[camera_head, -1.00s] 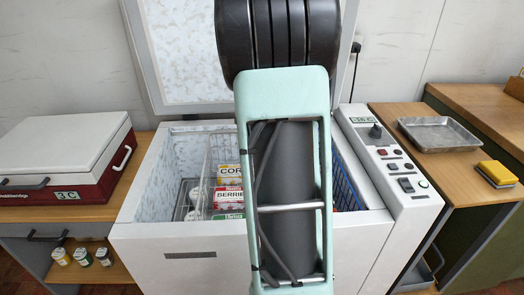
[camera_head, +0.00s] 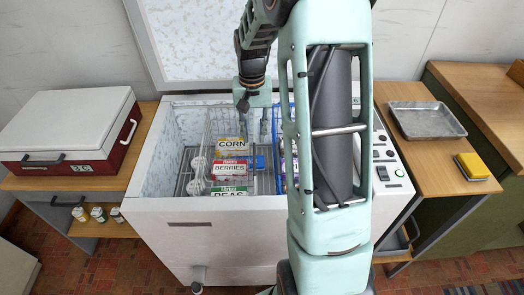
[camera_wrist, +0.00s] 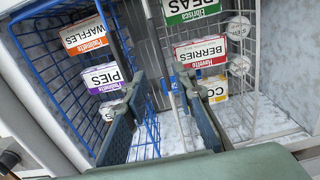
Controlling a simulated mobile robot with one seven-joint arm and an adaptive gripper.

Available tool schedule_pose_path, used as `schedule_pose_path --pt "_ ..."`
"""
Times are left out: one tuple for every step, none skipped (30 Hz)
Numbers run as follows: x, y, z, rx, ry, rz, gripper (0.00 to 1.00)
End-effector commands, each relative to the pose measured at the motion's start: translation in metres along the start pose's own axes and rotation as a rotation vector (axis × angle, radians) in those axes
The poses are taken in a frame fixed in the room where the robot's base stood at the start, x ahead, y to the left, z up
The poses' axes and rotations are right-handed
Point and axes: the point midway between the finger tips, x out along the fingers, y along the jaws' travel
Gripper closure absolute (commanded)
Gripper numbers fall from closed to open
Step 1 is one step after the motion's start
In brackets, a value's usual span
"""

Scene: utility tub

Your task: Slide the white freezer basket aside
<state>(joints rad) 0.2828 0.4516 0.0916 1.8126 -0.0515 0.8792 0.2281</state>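The white freezer basket (camera_head: 208,128) is a wire basket at the left inside the open chest freezer. It holds CORN, BERRIES and PEAS boxes and white round tubs. In the wrist view the white basket (camera_wrist: 250,95) is on the right. My gripper (camera_head: 256,108) points down over the freezer near the basket's right side. In the wrist view my gripper (camera_wrist: 160,84) has its two fingers spread, with nothing clearly held between them. A small blue piece (camera_wrist: 171,86) shows between the fingertips by the white basket's edge. Contact with the basket cannot be told.
A blue wire basket (camera_wrist: 70,95) with WAFFLES and PIES boxes stands beside the white basket; my arm partly hides it in the head view. The freezer lid (camera_head: 200,45) is up. A cooler box (camera_head: 65,130) stands left; a metal tray (camera_head: 425,120) and yellow sponge (camera_head: 473,165) lie right.

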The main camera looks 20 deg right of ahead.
Motion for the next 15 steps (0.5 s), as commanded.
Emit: schedule_pose_path --pt "0.009 0.0 0.001 0.0 -0.003 0.001 0.75" --pt "0.013 0.001 0.001 0.0 -0.004 0.001 0.75" --pt "0.021 0.001 0.001 0.0 -0.005 0.001 0.75" --pt "0.026 0.001 0.001 0.0 -0.004 0.001 0.75" --pt "0.032 0.001 0.001 0.0 -0.005 0.001 0.75" --pt "0.04 0.001 0.001 0.0 -0.005 0.001 0.75" --pt "0.046 0.001 0.002 0.0 -0.006 0.001 0.75" --pt "0.052 0.001 0.001 0.0 -0.005 0.001 0.75" --pt "0.06 0.001 0.001 0.0 -0.006 0.001 0.75" --pt "0.065 0.001 0.001 0.001 -0.004 0.001 0.75" --pt "0.07 0.001 0.001 0.001 -0.005 0.001 0.75" --pt "0.076 0.001 0.001 0.001 -0.004 0.001 0.75" --pt "0.08 0.001 0.001 0.001 -0.003 0.0 0.75" --pt "0.084 0.001 0.001 0.001 -0.003 0.001 0.75" --pt "0.089 0.001 0.001 0.001 -0.003 0.001 0.75"
